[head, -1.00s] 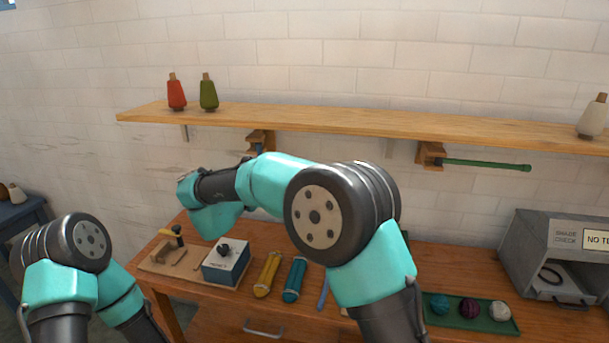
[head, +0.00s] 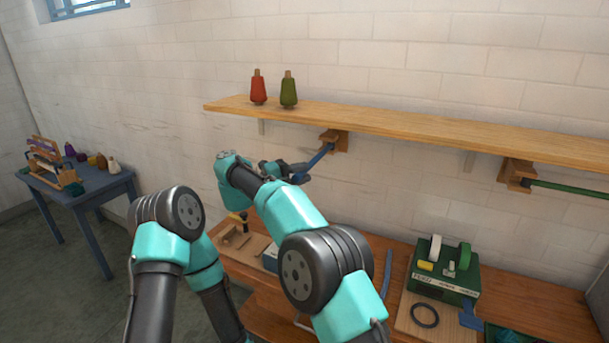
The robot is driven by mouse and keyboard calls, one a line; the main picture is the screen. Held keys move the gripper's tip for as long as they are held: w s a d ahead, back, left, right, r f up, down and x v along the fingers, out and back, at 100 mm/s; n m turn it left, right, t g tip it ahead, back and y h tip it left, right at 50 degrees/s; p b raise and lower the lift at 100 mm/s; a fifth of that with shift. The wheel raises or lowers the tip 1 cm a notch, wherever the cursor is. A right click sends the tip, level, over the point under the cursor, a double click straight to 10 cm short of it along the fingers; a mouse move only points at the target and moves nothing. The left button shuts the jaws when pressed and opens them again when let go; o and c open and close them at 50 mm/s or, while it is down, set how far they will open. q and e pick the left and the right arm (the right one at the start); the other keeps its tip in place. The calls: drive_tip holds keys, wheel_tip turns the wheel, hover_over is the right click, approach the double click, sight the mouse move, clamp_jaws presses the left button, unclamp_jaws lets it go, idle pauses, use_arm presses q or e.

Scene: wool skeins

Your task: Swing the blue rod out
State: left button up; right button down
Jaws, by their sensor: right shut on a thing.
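The blue rod (head: 320,157) hangs from a wooden bracket (head: 334,141) under the wall shelf. It points out from the wall, toward the lower left of the picture. My right gripper (head: 291,174) is shut on the rod near its outer end, and its fingers partly hide that end. Links of my left arm show at the lower left, but its gripper is out of view.
The shelf (head: 420,127) carries a red cone (head: 258,88) and a green cone (head: 288,90). A green rod (head: 570,188) extends right from another bracket (head: 516,175). The workbench (head: 385,307) below holds a green box (head: 443,270). A blue side table (head: 85,195) stands left.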

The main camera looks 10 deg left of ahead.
drive_tip(key=shift+w+a+m+g+h, duration=0.15)
drive_tip(key=shift+a+m+g+h, duration=0.15)
drive_tip(key=shift+a+g, duration=0.15)
idle(0.3)
drive_tip(key=c, duration=1.1)
unclamp_jaws()
drive_tip(key=shift+a, duration=0.1)
drive_tip(key=shift+o, duration=0.2)
